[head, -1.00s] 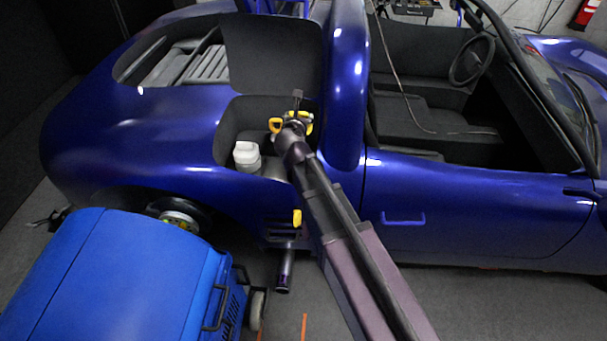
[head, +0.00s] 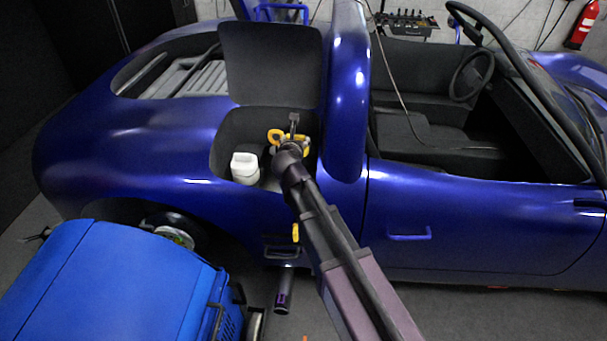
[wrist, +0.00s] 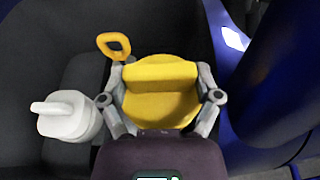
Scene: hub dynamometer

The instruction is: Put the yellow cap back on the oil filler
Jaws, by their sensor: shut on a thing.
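The yellow cap (wrist: 160,90) is between the two grey fingers of my gripper (wrist: 161,100) in the wrist view, and the fingers are shut on its sides. In the head view my gripper (head: 291,145) reaches into the open bay in the blue car's side. Only bits of yellow show there around my wrist. The oil filler opening cannot be seen; the cap and my gripper cover whatever lies beneath. I cannot tell whether the cap touches the filler.
A yellow ring handle (wrist: 114,45) stands just beyond the cap. A white bottle (head: 245,168) stands left of my gripper in the bay. The blue bodywork pillar (head: 346,95) rises close on the right. A blue machine (head: 120,285) stands in front of the car.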

